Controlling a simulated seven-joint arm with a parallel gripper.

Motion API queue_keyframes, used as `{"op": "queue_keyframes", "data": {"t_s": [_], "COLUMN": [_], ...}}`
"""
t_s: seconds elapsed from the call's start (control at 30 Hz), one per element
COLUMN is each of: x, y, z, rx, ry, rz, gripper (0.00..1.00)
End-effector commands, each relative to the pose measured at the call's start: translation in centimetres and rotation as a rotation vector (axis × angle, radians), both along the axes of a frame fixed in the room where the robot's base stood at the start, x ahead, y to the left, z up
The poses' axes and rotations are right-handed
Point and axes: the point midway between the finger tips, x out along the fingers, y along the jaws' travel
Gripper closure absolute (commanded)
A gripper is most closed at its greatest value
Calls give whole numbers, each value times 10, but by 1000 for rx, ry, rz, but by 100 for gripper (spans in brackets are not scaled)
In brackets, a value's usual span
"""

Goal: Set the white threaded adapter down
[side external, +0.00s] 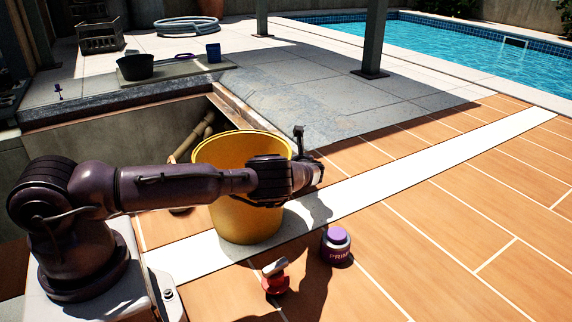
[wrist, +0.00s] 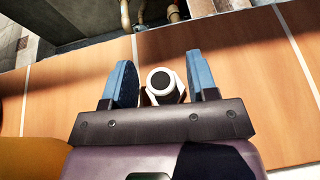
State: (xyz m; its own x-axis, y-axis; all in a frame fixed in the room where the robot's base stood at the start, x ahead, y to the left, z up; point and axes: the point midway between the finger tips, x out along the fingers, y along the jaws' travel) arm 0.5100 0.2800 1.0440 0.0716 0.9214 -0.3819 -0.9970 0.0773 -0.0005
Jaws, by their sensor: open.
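The white threaded adapter (wrist: 155,76) shows in the wrist view as a white ring around a dark round opening, with a faceted white body below. It is between the two blue fingers of my gripper (wrist: 162,87). In the side view my gripper (side external: 308,174) is in front of the yellow bucket's right rim. A pale patch shows at its end, but I cannot make out the adapter or what bears it.
The yellow bucket (side external: 245,222) stands on the white strip, close to my arm. A purple-lidded jar (side external: 336,247) and a red and white fitting (side external: 275,278) are on the orange tiles in front. The open pit (side external: 110,145) is behind my arm. Tiles to the right are clear.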

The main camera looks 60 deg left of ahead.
Motion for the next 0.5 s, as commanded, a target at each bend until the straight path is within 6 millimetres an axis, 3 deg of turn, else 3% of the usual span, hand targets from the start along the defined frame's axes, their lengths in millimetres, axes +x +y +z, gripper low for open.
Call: {"op": "queue_keyframes", "data": {"t_s": [0.17, 0.5], "x": [1, -5], "y": [-11, -76], "z": [8, 35], "rx": [0, -1], "ry": [-2, -3], "rz": [-2, -2], "gripper": [47, 47]}}
